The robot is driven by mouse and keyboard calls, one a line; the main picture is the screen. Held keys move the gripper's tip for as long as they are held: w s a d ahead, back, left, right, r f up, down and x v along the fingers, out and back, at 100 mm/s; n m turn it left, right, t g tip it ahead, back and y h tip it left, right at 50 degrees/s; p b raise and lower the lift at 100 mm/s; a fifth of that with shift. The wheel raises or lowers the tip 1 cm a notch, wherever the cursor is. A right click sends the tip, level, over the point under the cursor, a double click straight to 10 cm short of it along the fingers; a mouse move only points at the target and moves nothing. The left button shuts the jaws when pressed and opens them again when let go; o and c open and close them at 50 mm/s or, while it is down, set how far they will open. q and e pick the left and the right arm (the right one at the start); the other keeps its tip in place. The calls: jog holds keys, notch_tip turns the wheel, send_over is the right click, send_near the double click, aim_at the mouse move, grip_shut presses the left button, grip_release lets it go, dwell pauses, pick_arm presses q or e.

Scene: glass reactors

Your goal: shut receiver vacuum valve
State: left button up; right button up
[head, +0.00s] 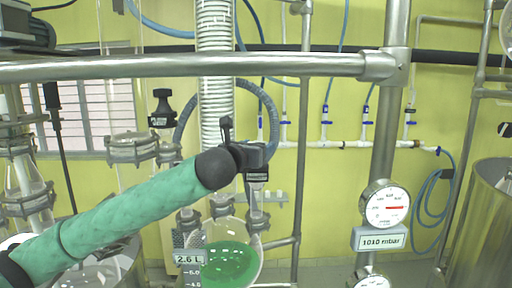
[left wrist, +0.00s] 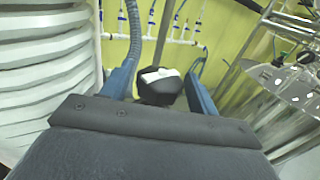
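The receiver flask (head: 230,264) holds green liquid and hangs low in the middle of the head view. Above its right neck is a valve with a small dark label plate (head: 258,177), too small to read. My left gripper (head: 262,153) is at the top of this valve and hides its knob in the head view. In the left wrist view, a black knob with a white mark (left wrist: 159,86) sits between the two blue fingers (left wrist: 160,88). The fingers are apart, with a narrow gap showing on each side of the knob. My right gripper is out of view.
A second black-knobbed valve (head: 162,108) stands to the left on glassware. A white ribbed hose (head: 216,70) runs down beside my gripper. A steel rail (head: 180,66) crosses above. A gauge (head: 385,206) with a 1010 mbar display (head: 381,240) is at right.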

pick_arm(q)
jog(key=n+t+y, duration=0.1)
jog(key=n+y, duration=0.1)
jog(key=y, duration=0.1)
jog(key=shift+d+t+b, duration=0.15)
jog(key=shift+t+b, duration=0.15)
jog(key=shift+b, duration=0.05)
jog(key=n+y, duration=0.2)
jog(key=y, duration=0.1)
jog(key=n+y, duration=0.3)
jog(key=y, duration=0.1)
jog(key=shift+y, duration=0.3)
jog(key=shift+n+y, duration=0.6)
jog(key=shift+y, duration=0.3)
